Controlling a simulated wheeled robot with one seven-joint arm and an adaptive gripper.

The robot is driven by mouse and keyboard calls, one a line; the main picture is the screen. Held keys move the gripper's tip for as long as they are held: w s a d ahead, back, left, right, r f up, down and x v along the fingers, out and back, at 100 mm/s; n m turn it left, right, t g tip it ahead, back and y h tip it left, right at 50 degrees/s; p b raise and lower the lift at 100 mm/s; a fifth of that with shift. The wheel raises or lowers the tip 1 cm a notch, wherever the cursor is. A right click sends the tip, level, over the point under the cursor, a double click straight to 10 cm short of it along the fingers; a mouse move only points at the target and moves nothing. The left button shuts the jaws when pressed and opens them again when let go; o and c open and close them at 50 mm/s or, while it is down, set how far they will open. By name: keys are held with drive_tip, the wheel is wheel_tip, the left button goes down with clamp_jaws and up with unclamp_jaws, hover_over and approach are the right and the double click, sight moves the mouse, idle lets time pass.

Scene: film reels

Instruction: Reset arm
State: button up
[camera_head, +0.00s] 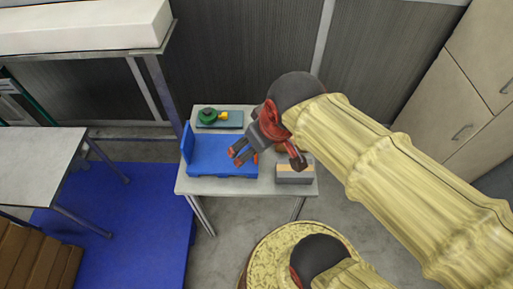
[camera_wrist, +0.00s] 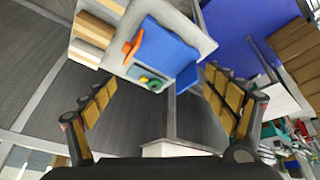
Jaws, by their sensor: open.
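My gripper (camera_head: 243,155) hangs over the small white table in the head view, above the right part of a blue stand (camera_head: 212,158) with an upright panel at its left. In the wrist view my gripper (camera_wrist: 157,74) has its fingers spread wide, with nothing between them. A green reel (camera_head: 208,115) with a yellow part lies on a grey-teal plate at the table's back. The reel also shows in the wrist view (camera_wrist: 150,83), beside the blue stand (camera_wrist: 165,48). An orange piece (camera_wrist: 133,45) shows at the stand's edge there.
A grey box with a tan top (camera_head: 294,174) stands at the right of the white table (camera_head: 240,187). A grey table (camera_head: 38,158) and blue floor mat (camera_head: 130,230) are at the left. Cabinets (camera_head: 462,100) stand at the right. The floor in front of the white table is partly clear.

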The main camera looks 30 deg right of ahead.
drive_tip(key=shift+s+a+r+m+t, duration=0.15)
drive_tip(key=shift+s+a+r+m, duration=0.25)
drive_tip(key=shift+s+a, duration=0.15)
drive_tip(key=shift+s+a+r+m+t, duration=0.15)
drive_tip(key=shift+s+a+r+m, duration=0.2)
drive_tip(key=shift+s, duration=0.3)
wheel_tip(320, 180, down, 6)
drive_tip(key=b, duration=0.5)
drive_tip(key=shift+r+b, duration=0.2)
drive_tip(key=shift+b, duration=0.15)
